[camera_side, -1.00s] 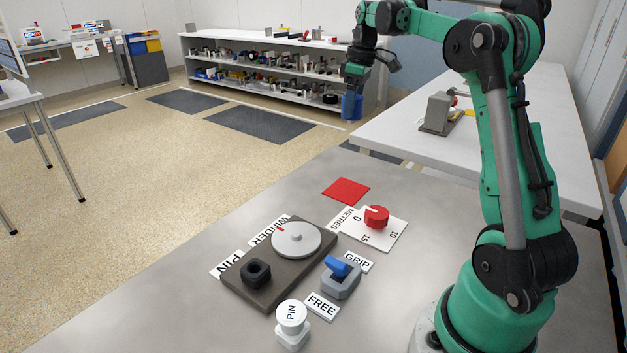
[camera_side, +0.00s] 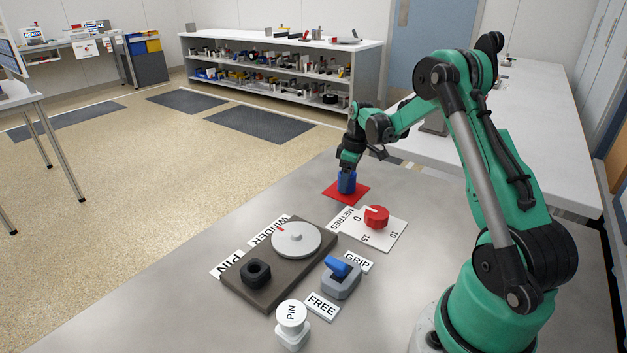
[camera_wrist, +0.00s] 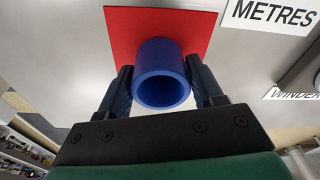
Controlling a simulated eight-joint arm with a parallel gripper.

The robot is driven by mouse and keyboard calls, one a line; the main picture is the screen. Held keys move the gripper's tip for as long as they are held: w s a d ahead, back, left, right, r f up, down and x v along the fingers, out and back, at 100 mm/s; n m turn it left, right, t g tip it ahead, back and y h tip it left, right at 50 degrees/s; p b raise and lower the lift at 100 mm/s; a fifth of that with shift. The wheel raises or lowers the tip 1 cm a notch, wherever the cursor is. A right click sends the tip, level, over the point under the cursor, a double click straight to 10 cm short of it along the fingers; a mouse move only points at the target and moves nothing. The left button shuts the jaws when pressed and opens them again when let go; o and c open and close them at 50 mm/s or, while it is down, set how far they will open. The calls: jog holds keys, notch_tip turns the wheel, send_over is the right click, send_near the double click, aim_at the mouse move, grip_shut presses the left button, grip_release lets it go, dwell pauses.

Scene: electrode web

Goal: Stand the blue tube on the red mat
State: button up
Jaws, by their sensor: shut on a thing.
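The blue tube (camera_side: 346,183) is upright over the red mat (camera_side: 361,195) in the side view. It looks to be on the mat or just above it; I cannot tell whether it touches. My gripper (camera_side: 348,170) is above the mat, pointing down, and is shut on the tube's upper part. In the wrist view the tube (camera_wrist: 162,85) shows its open round end between the two dark fingers of my gripper (camera_wrist: 163,92). The red mat (camera_wrist: 125,30) lies behind it there, and the tube's far end is hidden.
A red knob (camera_side: 376,217) on a METRES dial plate stands just in front of the mat. A dark winder base (camera_side: 270,285) with a grey disc, a blue GRIP/FREE lever (camera_side: 342,268) and a white PIN knob (camera_side: 292,317) stand nearer. The bench's near left is bare.

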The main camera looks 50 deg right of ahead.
jog(key=shift+f, duration=0.15)
jog(key=o, duration=1.4)
jog(key=shift+c, duration=0.2)
notch_tip(320, 180, up, 12)
jog(key=s, duration=0.1)
jog(key=a+r+m+t+h, duration=0.15)
jog(key=a+r, duration=0.25)
jog(key=a, duration=0.8)
jog(key=s+a+f+t, duration=0.1)
jog(key=s+a+t, duration=0.1)
jog(key=a, duration=0.4)
jog(key=s+a+f+m+t+y, duration=0.1)
jog(key=s+a+f+t, duration=0.1)
jog(key=s+a, duration=0.2)
jog(key=a, duration=0.3)
jog(key=shift+s+a, duration=0.25)
jog(key=shift+s, duration=0.1)
